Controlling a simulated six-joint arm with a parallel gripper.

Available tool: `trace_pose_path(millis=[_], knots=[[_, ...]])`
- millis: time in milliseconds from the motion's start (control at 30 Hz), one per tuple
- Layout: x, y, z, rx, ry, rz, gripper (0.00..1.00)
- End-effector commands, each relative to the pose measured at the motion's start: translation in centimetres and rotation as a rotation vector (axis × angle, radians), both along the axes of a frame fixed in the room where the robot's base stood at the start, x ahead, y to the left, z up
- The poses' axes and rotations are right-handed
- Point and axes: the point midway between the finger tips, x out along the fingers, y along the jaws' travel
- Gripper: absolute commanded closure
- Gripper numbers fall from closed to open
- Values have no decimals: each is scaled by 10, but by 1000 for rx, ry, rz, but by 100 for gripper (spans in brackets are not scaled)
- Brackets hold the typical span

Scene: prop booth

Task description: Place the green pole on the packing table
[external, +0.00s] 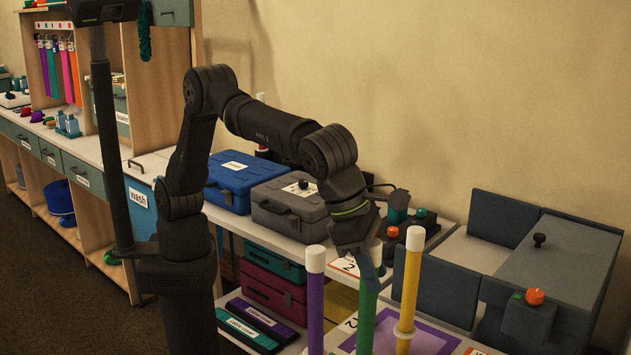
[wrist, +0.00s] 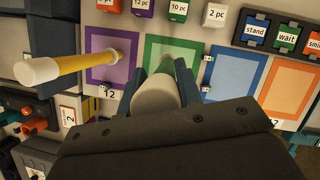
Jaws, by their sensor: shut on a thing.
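The green pole (external: 367,318) is upright in the external view, its lower end cut off by the picture's bottom edge. My gripper (external: 368,262) is shut on its upper part and hides its top there. In the wrist view the pole's white end (wrist: 157,96) sits between the fingers of my gripper (wrist: 160,82). Beyond it is a green square (wrist: 200,50) on a pale tabletop; I cannot tell whether the pole touches it. No readable label marks the packing table, so I cannot tell which surface it is.
A yellow pole (external: 409,285) stands on the purple square (wrist: 97,46), close right of the green pole externally. A purple pole (external: 315,305) stands close left. Blue (wrist: 232,70) and orange (wrist: 290,88) squares lie to the right. Grey cases (external: 290,205) and dark block-like units (external: 555,255) stand behind.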

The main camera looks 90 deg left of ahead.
Motion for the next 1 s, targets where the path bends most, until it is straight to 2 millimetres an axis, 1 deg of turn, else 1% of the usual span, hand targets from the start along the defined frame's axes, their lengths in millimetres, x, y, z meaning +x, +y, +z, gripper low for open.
trace_pose_path(millis=[33, 100, 200, 333, 533, 600, 900, 933, 1000], knots=[[9, 2, -5, 0, 1, 3, 100], [17, 2, -10, 0, 0, 1, 100], [23, 3, -14, -1, 1, 1, 100], [24, 4, -23, 1, 2, -1, 100], [24, 4, -51, 2, 1, -1, 100], [24, 3, -54, 0, -1, 0, 100], [24, 3, -56, 0, 0, 0, 100], [23, 3, -56, 0, 0, 0, 62], [24, 3, -56, 0, 0, 0, 49]])
